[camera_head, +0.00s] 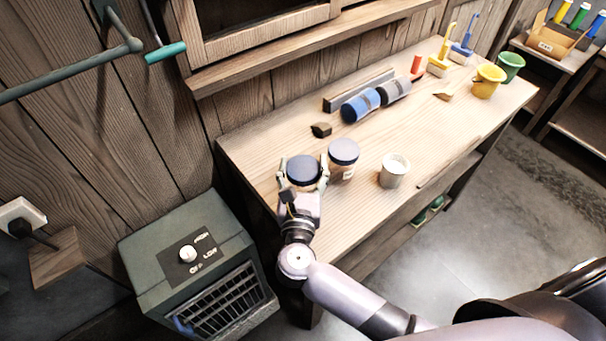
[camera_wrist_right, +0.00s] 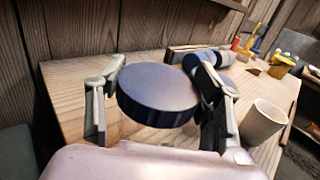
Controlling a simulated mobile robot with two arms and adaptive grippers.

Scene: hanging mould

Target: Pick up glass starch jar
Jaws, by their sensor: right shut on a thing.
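A jar with a dark blue lid (camera_head: 303,167) stands at the near left end of the wooden workbench. My right gripper (camera_head: 304,181) is shut around this jar, one finger on each side just below the lid. In the right wrist view the dark lid (camera_wrist_right: 158,95) sits between the two fingers; the jar's body is mostly hidden. A second jar with a dark lid and a small label (camera_head: 343,155) stands close beside it on the right. I cannot read which jar is the starch one. My left gripper is not in view.
A white cup (camera_head: 394,170) stands right of the jars. A dark block (camera_head: 321,130), blue and grey rolls (camera_head: 360,105), brushes (camera_head: 440,60) and yellow and green pots (camera_head: 487,81) lie farther back. A grey heater (camera_head: 190,255) stands left of the bench. The bench's front middle is clear.

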